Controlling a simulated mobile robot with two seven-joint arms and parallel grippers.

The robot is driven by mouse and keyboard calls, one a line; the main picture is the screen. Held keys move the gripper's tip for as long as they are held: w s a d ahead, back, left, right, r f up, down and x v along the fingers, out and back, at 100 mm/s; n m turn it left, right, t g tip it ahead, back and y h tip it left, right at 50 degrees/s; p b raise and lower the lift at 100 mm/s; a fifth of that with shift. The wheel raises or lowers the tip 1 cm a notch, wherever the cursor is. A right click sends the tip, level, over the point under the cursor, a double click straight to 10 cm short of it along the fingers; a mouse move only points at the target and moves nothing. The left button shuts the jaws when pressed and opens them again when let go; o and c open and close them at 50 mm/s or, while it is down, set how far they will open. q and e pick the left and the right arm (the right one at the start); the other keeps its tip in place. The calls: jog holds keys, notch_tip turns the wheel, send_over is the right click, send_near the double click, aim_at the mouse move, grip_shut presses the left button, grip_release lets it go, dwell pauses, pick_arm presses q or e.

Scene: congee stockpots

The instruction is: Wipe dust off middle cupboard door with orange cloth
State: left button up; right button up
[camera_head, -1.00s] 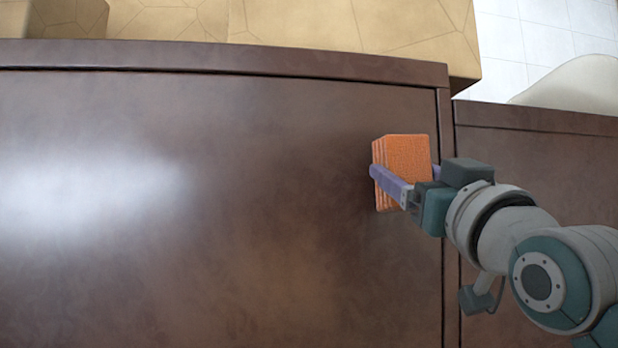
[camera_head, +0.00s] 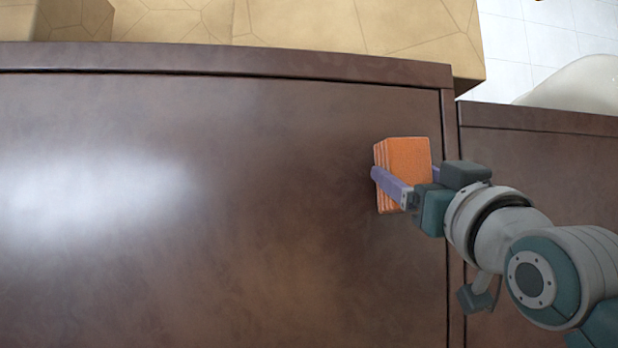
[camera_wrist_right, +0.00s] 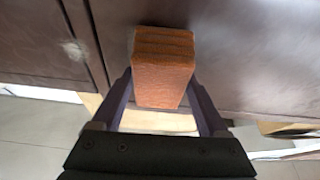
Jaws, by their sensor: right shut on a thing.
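The orange cloth (camera_head: 409,160) is a folded, block-like stack. My right gripper (camera_head: 402,180) is shut on it, with one purple finger on each side. The cloth is at the right part of the brown cupboard door (camera_head: 250,200), near its right edge; whether it touches the surface I cannot tell. In the right wrist view the orange cloth (camera_wrist_right: 163,68) sits between the fingers of my right gripper (camera_wrist_right: 160,90), in front of the brown panels. A greyish dusty patch (camera_wrist_right: 73,50) shows on the panel left of the seam there. My left gripper is not in view.
Another brown panel (camera_head: 540,180) lies right of a vertical seam, behind my right arm. A tan stone-patterned surface (camera_head: 300,25) borders the top edge. White tiles (camera_head: 530,45) and a pale rounded object (camera_head: 580,85) are at the upper right. The door's left and middle are unobstructed.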

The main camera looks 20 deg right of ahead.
jog(key=shift+w+d, duration=0.15)
jog(key=shift+w, duration=0.35)
jog(key=shift+d, duration=0.1)
